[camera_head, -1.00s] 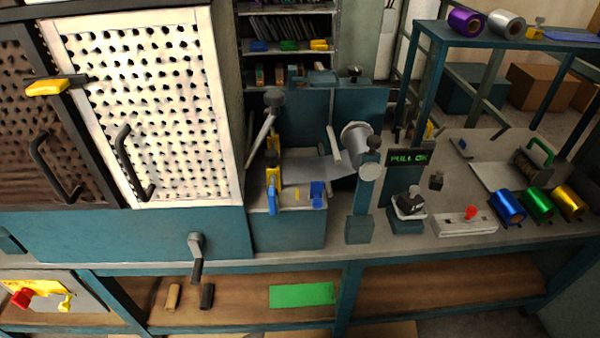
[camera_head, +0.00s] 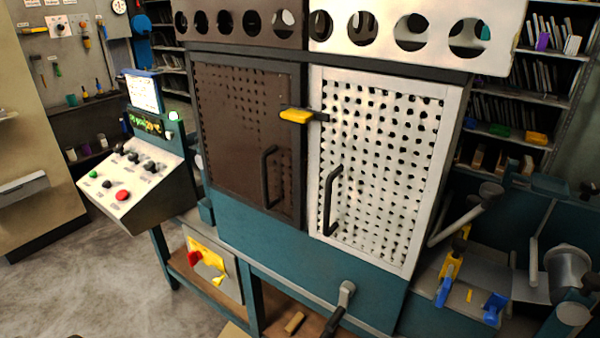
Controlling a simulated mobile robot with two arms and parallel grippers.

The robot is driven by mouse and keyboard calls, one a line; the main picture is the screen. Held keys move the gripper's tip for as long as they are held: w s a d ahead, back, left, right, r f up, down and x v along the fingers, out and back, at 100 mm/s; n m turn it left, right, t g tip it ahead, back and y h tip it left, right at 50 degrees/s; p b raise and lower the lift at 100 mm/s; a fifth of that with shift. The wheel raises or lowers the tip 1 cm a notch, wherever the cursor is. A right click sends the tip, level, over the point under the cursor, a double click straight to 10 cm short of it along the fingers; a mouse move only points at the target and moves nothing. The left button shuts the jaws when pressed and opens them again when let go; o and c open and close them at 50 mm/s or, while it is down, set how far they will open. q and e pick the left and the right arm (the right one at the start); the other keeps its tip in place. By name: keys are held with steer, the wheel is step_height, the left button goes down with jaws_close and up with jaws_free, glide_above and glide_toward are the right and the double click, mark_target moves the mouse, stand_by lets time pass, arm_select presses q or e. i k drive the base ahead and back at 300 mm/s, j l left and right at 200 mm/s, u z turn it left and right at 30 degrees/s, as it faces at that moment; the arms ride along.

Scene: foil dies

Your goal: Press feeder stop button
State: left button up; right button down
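A sloped control console (camera_head: 138,205) stands at the left. A red round button (camera_head: 122,195) is on the lower part of its panel, with a green button (camera_head: 93,174) to its left and several dark knobs above. I cannot read the labels, so I cannot tell whether the red one is the feeder stop button. A small screen with green text (camera_head: 148,124) sits above the panel. Neither of my grippers is in view.
A cabinet with a brown perforated door (camera_head: 245,125) and a white perforated door (camera_head: 385,165) fills the middle. A yellow latch (camera_head: 296,115) joins them. A box with a red and yellow switch (camera_head: 205,258) is below. Grey floor (camera_head: 90,285) is clear at the lower left.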

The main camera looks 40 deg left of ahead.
mark_target(122, 194)
steer(key=u, duration=2.05)
